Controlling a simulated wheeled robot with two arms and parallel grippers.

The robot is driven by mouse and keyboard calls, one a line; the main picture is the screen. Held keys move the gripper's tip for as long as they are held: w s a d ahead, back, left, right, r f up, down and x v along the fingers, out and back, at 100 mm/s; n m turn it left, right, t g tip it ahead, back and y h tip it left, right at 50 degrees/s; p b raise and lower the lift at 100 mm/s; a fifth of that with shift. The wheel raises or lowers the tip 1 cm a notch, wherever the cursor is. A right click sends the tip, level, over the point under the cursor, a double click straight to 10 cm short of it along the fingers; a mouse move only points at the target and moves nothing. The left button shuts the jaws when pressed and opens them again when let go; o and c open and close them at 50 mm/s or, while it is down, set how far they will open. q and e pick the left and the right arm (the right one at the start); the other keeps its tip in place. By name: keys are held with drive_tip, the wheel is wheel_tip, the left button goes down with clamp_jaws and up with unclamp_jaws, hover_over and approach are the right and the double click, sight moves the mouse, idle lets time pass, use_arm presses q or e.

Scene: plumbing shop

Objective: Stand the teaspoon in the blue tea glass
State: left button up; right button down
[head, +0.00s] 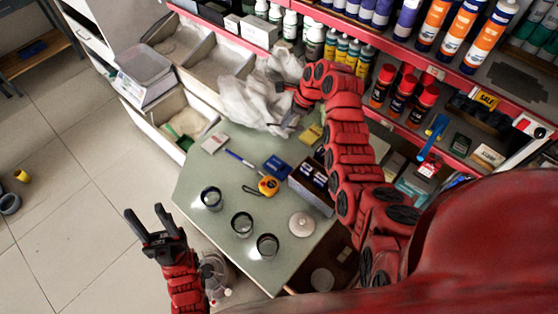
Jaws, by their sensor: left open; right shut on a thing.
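Three tea glasses stand upright in a diagonal row on the green-grey table (195,172). The far-left glass (211,198) looks the bluest; the middle glass (242,224) and the near glass (268,246) look dark or clear. My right gripper (285,110) is over the far edge of the table, in front of a white plastic bag, well beyond the glasses. It is shut on a thin, dark thing, apparently the teaspoon (277,125), whose outline is hard to make out. My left gripper (146,215) is open and empty, left of the table and apart from the glasses.
Shelves with bottles (397,95) line the back.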

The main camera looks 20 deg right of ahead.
drive_tip(key=m, duration=0.2)
hover_over(286, 153)
drive_tip(key=s, duration=0.1)
wheel_tip(286, 153, down, 4)
drive_tip(key=shift+t, duration=0.3)
drive_tip(key=f, duration=0.3)
drive_tip(key=d+f+p, duration=0.1)
drive_tip(key=f, duration=0.2)
drive_tip(key=shift+d+f, duration=0.15)
drive_tip(key=shift+f, duration=0.05)
drive_tip(key=shift+f+p, duration=0.35)
drive_tip(key=shift+f, duration=0.75)
drive_tip(key=shift+f+b, duration=0.45)
drive_tip(key=shift+f, duration=0.8)
drive_tip(key=shift+f, duration=0.15)
drive_tip(key=c, duration=1)
unclamp_jaws()
